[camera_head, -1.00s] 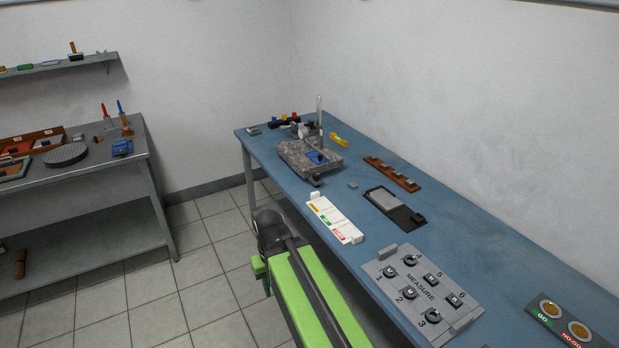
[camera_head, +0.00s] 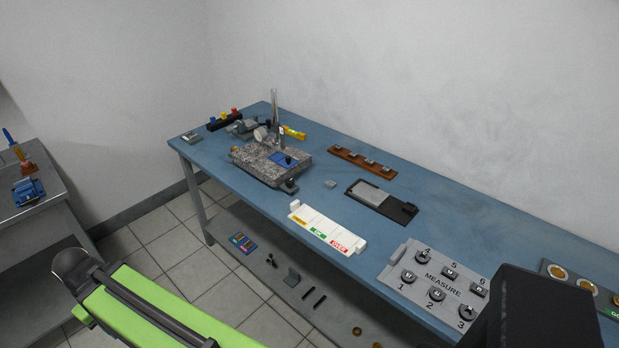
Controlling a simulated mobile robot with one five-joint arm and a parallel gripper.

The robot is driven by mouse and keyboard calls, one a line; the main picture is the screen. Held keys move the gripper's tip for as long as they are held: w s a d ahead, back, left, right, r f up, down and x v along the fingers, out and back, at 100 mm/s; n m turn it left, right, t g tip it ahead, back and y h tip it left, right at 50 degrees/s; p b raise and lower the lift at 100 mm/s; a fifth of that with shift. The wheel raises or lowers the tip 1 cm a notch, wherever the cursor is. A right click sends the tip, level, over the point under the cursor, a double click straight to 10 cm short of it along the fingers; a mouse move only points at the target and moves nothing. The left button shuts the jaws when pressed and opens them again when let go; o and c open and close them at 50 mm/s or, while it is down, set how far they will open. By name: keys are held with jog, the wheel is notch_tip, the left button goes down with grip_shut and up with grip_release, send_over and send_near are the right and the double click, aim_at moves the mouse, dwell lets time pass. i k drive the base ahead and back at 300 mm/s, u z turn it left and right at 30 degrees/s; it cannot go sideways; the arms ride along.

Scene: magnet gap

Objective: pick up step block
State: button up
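I cannot tell for sure which thing is the step block. A small grey block (camera_head: 330,184) lies alone on the blue bench, between the granite plate and the black tray, and may be it. Several small grey pieces also sit in a row on a brown wooden rack (camera_head: 346,154) behind it. No gripper fingers show. My green arm link (camera_head: 150,305) crosses the lower left, away from the bench top. A dark box-like shape at the lower right, probably part of my arm, covers the bench's near right part.
The granite plate (camera_head: 245,158) carries an upright stand and a blue pad. A black tray (camera_head: 402,213) holds a grey plate. A white sorting strip (camera_head: 303,219) lies along the front edge. The numbered MEASURE board (camera_head: 445,277) is partly covered at its right. Loose items lie on the lower shelf.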

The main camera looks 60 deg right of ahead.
aim_at(330, 184)
jog(key=z, duration=0.3)
jog(key=i, duration=1.1)
jog(key=z, duration=0.65)
jog(key=k, duration=0.8)
jog(key=z, duration=0.2)
jog(key=i, duration=0.8)
jog(key=u, duration=0.05)
